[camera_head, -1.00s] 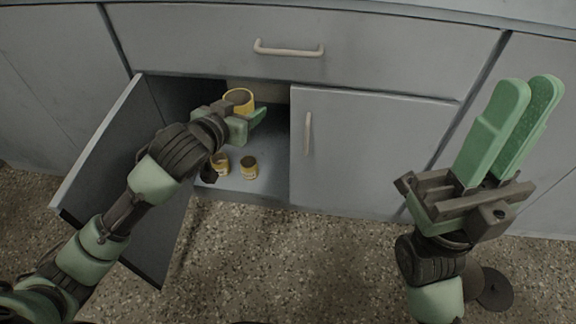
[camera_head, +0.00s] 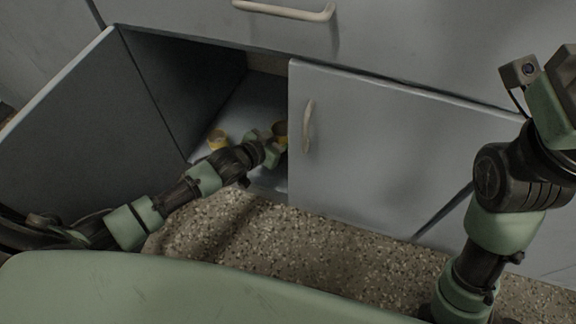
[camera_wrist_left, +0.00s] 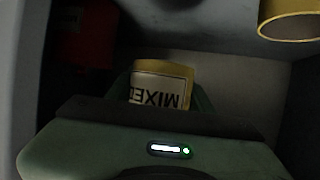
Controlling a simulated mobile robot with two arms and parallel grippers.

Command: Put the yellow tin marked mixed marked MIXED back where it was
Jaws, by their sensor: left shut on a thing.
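The yellow tin marked MIXED (camera_wrist_left: 160,88) is between the fingers of my left gripper in the left wrist view, its label upside down. In the head view my left gripper (camera_head: 270,138) is inside the open cupboard, shut on a yellow tin (camera_head: 281,130) at its fingertips, which is partly hidden. A yellow tin's rim (camera_wrist_left: 292,25) shows at the top right of the wrist view. My right gripper (camera_head: 560,95) is cut off at the right edge, its fingertips out of view.
The cupboard's left door (camera_head: 85,120) stands open; the right door (camera_head: 385,150) is closed beside my left gripper. A closed drawer with a handle (camera_head: 285,11) is above. A dark red thing (camera_wrist_left: 85,38) is at the upper left of the wrist view. Cupboard floor (camera_head: 245,105) behind the tins looks clear.

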